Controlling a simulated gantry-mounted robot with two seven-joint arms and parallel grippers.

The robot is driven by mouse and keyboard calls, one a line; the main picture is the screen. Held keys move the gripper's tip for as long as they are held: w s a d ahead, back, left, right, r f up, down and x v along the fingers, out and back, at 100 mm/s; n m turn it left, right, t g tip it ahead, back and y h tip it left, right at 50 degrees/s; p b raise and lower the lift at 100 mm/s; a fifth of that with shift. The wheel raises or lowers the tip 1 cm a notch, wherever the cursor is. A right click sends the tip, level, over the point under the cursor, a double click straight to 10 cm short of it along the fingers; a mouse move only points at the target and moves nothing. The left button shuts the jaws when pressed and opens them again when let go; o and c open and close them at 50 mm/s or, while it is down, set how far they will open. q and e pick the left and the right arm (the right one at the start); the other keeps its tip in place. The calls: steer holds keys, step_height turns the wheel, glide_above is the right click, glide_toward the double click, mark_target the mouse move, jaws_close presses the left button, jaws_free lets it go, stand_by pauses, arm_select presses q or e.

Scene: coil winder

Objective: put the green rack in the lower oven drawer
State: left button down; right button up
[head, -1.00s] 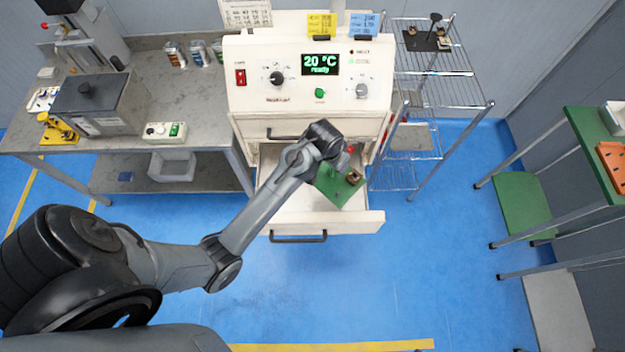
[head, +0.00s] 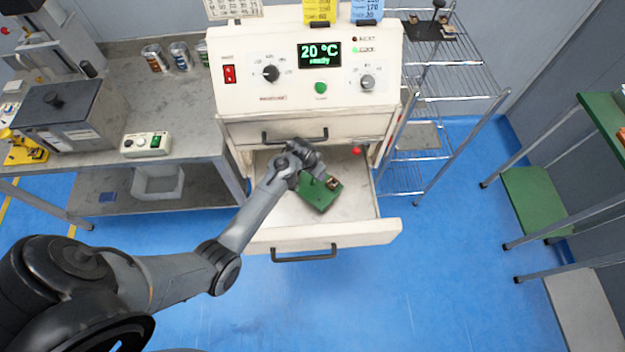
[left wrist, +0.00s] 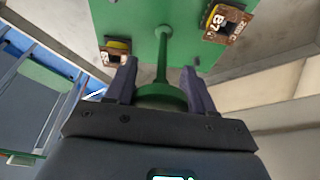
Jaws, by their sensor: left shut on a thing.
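The green rack (head: 314,194) is a flat green plate with an upright post, with a small brown coil piece visible on it in the head view. In the left wrist view the plate (left wrist: 180,50) carries two brown pieces with yellow parts. My left gripper (head: 312,174) is shut on the rack's post, which stands between its fingers (left wrist: 160,88). The rack is over the floor of the open lower oven drawer (head: 355,236), inside its outline. I cannot tell whether it touches the drawer floor. My right gripper is not in view.
The upper drawer (head: 297,127) is closed above the open one. A wire shelf (head: 440,85) stands right of the oven. A grey bench (head: 190,100) with a box and control unit is at left. The blue floor before the drawer is clear.

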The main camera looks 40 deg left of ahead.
arm_select(q)
steer(key=shift+f+b, duration=0.6)
steer(key=shift+f, duration=1.95)
steer(key=shift+c, duration=2)
jaws_free()
steer(key=shift+f, duration=0.15)
steer(key=p+v, duration=0.3)
steer(key=v, duration=0.8)
steer(key=s+d+r, duration=0.4)
steer(key=s, duration=0.3)
steer(key=s+d+r+m, duration=0.1)
steer(key=s+d+r, duration=0.2)
steer(key=s, duration=0.5)
steer(key=s+d+r+m, duration=0.1)
steer(key=s+d+r, duration=0.3)
steer(key=s, duration=0.4)
steer(key=shift+s+d+r, duration=0.25)
steer(key=shift+d+r, duration=0.1)
steer(key=shift+d, duration=0.05)
